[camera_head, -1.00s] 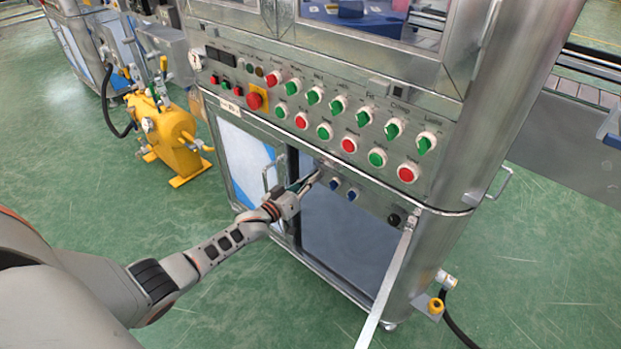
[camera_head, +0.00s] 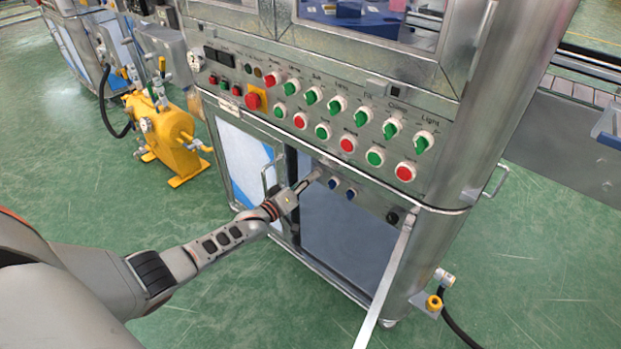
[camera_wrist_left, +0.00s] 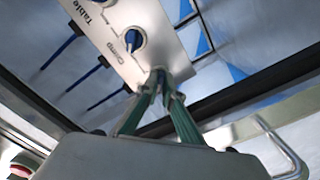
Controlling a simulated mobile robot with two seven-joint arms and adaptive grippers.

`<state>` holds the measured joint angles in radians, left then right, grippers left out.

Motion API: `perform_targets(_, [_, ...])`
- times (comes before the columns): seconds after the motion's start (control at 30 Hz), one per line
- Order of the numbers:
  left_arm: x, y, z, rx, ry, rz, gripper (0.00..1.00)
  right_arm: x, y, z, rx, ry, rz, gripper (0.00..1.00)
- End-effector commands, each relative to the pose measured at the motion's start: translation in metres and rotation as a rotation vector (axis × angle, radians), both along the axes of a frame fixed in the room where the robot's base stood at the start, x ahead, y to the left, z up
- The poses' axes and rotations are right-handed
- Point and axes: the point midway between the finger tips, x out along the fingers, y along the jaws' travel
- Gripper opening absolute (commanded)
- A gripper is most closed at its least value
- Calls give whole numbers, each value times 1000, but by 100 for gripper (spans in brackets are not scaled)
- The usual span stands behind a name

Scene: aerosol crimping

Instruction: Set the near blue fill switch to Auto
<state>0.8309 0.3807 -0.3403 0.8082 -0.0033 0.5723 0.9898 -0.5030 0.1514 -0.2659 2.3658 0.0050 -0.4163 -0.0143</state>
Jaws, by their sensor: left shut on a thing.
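My left gripper (camera_head: 312,178) is at the left end of a short row of blue switches on the lower panel of the steel cabinet. In the left wrist view its fingertips (camera_wrist_left: 160,73) meet at the panel, shut on the near blue fill switch. That switch is hidden between the fingertips, so its setting and label do not show. Beside it is a blue switch (camera_wrist_left: 133,40) labelled Crimp, and beyond that one labelled Table (camera_wrist_left: 104,3). These two blue knobs also show in the head view, the closer one (camera_head: 332,183) just right of the fingers. My right gripper is out of view.
Above the row, the sloped panel (camera_head: 300,75) carries green and red knobs and buttons. A dark knob (camera_head: 392,217) sits farther right. A yellow machine (camera_head: 172,140) stands on the floor at left.

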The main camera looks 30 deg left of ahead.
Motion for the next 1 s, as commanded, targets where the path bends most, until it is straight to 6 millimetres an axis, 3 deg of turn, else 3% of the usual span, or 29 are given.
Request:
perform_targets(0.17, [-1,0,-1,-3,3,1,0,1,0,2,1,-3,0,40])
perform_targets(0.27, [-1,0,-1,-3,2,0,23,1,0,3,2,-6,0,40])
perform_targets(0.67, [-2,0,-1,-1,1,1,23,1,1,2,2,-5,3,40])
perform_targets(0.87, [-20,3,-2,-2,2,0,23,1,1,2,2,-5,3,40])
perform_targets(1.0, [-43,6,-2,-1,2,-1,23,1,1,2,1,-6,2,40])
